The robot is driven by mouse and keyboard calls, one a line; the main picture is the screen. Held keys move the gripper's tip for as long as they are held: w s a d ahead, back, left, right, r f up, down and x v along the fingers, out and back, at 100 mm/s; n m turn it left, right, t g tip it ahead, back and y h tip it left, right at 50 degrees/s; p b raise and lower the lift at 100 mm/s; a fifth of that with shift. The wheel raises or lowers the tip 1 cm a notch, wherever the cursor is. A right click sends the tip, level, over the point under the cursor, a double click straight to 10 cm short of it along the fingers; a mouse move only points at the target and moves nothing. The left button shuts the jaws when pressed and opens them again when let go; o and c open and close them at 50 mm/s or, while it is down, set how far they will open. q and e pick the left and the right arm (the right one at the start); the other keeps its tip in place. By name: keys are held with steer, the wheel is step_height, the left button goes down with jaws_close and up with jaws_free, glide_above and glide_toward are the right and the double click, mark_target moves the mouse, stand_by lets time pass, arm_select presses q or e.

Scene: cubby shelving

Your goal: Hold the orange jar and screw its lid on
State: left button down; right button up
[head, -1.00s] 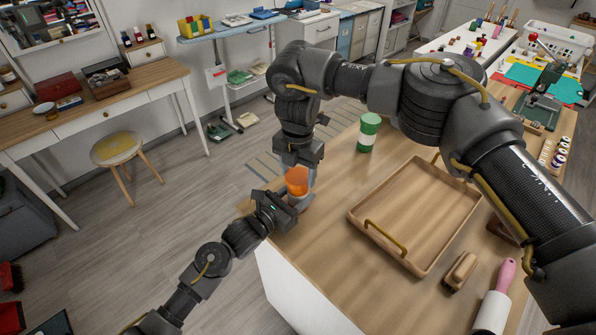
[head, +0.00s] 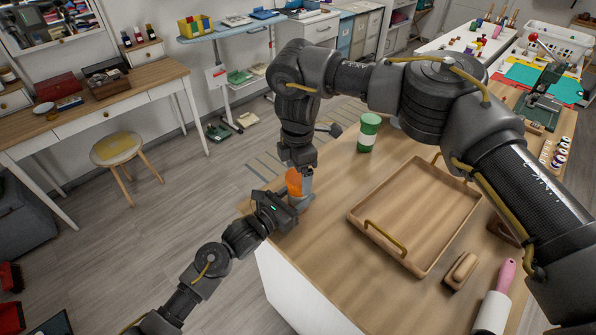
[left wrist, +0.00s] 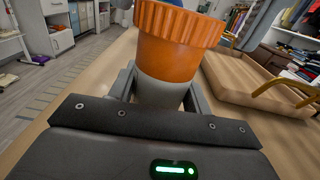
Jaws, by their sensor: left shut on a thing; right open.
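The orange jar (head: 294,184) stands upright near the table's left corner. In the left wrist view its orange body (left wrist: 168,60) has a pale grey lower part, and a ridged orange lid (left wrist: 180,24) sits on top. I cannot tell how tightly the lid is seated. My left gripper (left wrist: 160,92) is shut around the pale lower part, with a finger on each side. My right gripper (head: 304,172) comes down from above and is open at the top of the jar, its fingers partly hiding the jar in the head view.
A green-and-white container (head: 368,133) stands behind and right of the jar. A wooden tray (head: 352,214) with handles lies to the right. A wooden-backed brush (head: 461,268) and a pink-handled roller (head: 494,310) lie nearer. The tabletop between jar and tray is clear.

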step_height(320, 180, up, 12)
steer(key=shift+f, duration=0.15)
stand_by(0.3)
arm_select(q)
steer(key=c, duration=0.6)
jaws_free()
steer(key=shift+a, duration=0.1)
arm_select(e)
steer(key=shift+f, duration=0.1)
arm_select(q)
steer(key=shift+s+a+f, duration=0.1)
steer(key=shift+s+a, duration=0.1)
steer(key=shift+s, duration=0.1)
steer(key=b+v, duration=0.2)
steer(key=v, duration=0.6)
steer(key=shift+s+a+b, duration=0.25)
steer(key=shift+b, duration=0.15)
steer(key=shift+s+a, duration=0.45)
steer(key=shift+s, duration=0.05)
arm_select(e)
steer(key=shift+f, duration=1.4)
